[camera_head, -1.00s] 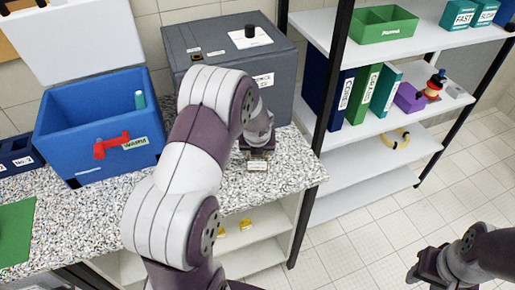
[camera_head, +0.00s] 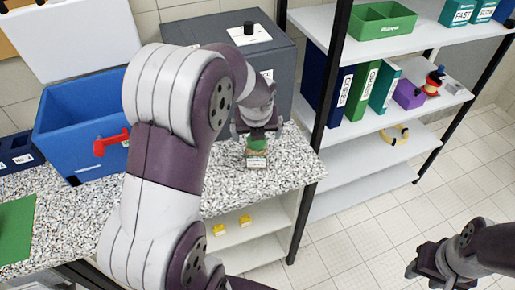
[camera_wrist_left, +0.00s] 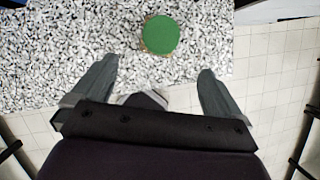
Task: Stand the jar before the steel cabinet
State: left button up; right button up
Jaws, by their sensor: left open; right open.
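The jar (camera_head: 257,158) has a green lid and a pale label. It stands upright on the speckled counter, in front of the grey steel cabinet (camera_head: 225,55). In the left wrist view its round green lid (camera_wrist_left: 160,35) shows from above, beyond the open fingers and apart from them. My left gripper (camera_head: 258,130) is open and empty, just above and behind the jar in the head view. It shows in the left wrist view too (camera_wrist_left: 154,82). My right gripper (camera_head: 424,266) is open and empty at the lower right, over the floor. My left arm hides part of the cabinet.
A blue cooler box (camera_head: 75,125) with a red handle stands open at the left. Right of the counter (camera_head: 230,200) is a shelf rack (camera_head: 375,155) with binders, a green bin (camera_head: 382,24) and a purple box (camera_head: 408,95). The counter right of the jar is clear.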

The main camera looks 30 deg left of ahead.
pick_arm(q)
jog(key=s+d+f+n+g+h, duration=0.1)
jog(key=s+d+n, duration=0.3)
jog(key=s+n, duration=0.4)
jog(key=s+d+f+n+g+h, duration=0.1)
jog(key=s+d+n, duration=0.4)
jog(key=n, duration=1.6)
jog(key=s+f, duration=0.1)
jog(key=s, duration=0.1)
jog(key=shift+s+d+g, duration=0.2)
jog(key=shift+s+g, duration=0.1)
jog(key=shift+s, duration=0.1)
jog(key=shift+f, duration=0.1)
